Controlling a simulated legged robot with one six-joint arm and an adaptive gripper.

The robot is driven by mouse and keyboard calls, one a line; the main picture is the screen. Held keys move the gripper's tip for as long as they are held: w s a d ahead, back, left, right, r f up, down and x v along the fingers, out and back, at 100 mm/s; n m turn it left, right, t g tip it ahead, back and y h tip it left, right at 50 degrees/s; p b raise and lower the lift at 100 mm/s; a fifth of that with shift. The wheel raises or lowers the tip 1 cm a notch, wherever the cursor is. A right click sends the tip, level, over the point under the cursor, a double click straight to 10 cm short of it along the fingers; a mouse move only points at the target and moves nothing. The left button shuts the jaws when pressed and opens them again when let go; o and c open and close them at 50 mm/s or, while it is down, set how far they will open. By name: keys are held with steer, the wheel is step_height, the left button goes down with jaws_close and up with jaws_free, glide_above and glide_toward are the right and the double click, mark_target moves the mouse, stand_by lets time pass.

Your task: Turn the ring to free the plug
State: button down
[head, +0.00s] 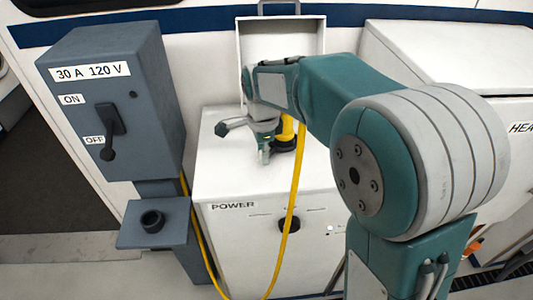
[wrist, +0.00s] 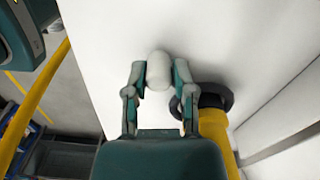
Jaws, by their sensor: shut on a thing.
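The yellow plug (head: 286,127) stands at the white cabinet top, with a dark ring (head: 284,144) around its base. In the wrist view the plug (wrist: 217,128) and dark ring (wrist: 213,94) are right of my fingers. My gripper (head: 246,143) is beside the plug, on its left. In the wrist view my gripper (wrist: 158,77) is shut on a pale rounded piece (wrist: 158,70) between its fingertips. I cannot tell whether this piece belongs to the ring. The right finger overlaps the ring's edge in the picture. My wrist and fingers partly hide the plug.
A yellow cable (head: 294,190) hangs in front of the white cabinet (head: 232,240) marked POWER. A grey switch box (head: 118,95) stands at left, its black lever (head: 108,130) pointing down to OFF. A small shelf with a dark round socket (head: 152,221) is below it. An open lid stands behind.

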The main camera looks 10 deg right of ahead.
steer(key=shift+s+f, duration=0.1)
steer(key=shift+f, duration=0.15)
steer(key=shift+c, duration=2.4)
jaws_free()
steer(key=shift+a+r, duration=0.1)
step_height(320, 180, up, 12)
steer(key=shift+w, duration=0.2)
